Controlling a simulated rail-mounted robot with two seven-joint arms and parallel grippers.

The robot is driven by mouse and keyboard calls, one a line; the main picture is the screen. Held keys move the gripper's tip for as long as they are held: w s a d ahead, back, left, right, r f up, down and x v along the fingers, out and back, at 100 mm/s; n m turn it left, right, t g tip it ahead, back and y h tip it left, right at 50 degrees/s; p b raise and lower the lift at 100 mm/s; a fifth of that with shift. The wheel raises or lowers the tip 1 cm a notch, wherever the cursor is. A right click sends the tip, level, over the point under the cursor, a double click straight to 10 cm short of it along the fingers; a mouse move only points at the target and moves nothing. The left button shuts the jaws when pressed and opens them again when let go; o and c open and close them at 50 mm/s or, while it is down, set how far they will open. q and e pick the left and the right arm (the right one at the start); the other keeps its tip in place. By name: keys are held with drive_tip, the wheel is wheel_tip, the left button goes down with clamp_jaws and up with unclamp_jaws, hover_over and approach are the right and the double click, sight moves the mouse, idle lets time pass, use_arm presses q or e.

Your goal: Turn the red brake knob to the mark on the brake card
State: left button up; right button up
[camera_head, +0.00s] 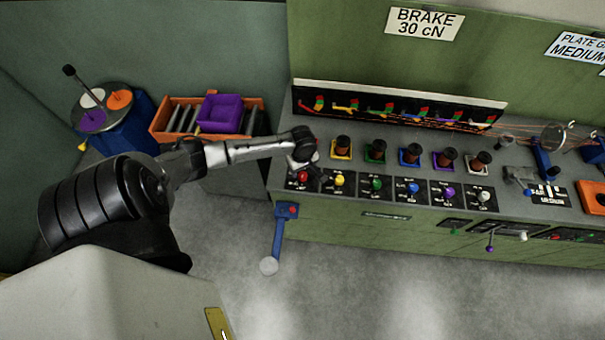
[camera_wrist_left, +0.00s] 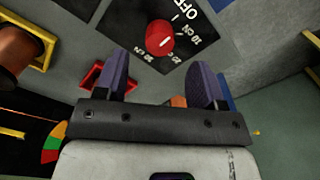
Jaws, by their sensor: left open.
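The red brake knob (camera_head: 303,176) is at the left end of the row of knobs on the bench front. In the left wrist view the red knob (camera_wrist_left: 159,34) sits on a black plate with OFF and several cN marks. A pale line shows on its face; I cannot tell surely which mark it points to. My left gripper (camera_head: 302,163) is over this knob, and in the wrist view its open fingers (camera_wrist_left: 160,68) are apart, with the knob just beyond their tips, not between them. The brake card (camera_head: 424,23) on the green wall reads BRAKE 30 cN. My right gripper is not in view.
A yellow knob (camera_head: 339,180) is close to the right of the red one, with more coloured knobs beyond. Spools on coloured bases (camera_head: 376,149) stand behind. A blue lever (camera_head: 279,232) hangs at the bench front. A purple bin (camera_head: 221,113) is at the left.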

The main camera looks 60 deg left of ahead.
sight(303, 174)
use_arm(q)
drive_tip(key=shift+f, duration=2.4)
drive_tip(key=shift+c, duration=0.3)
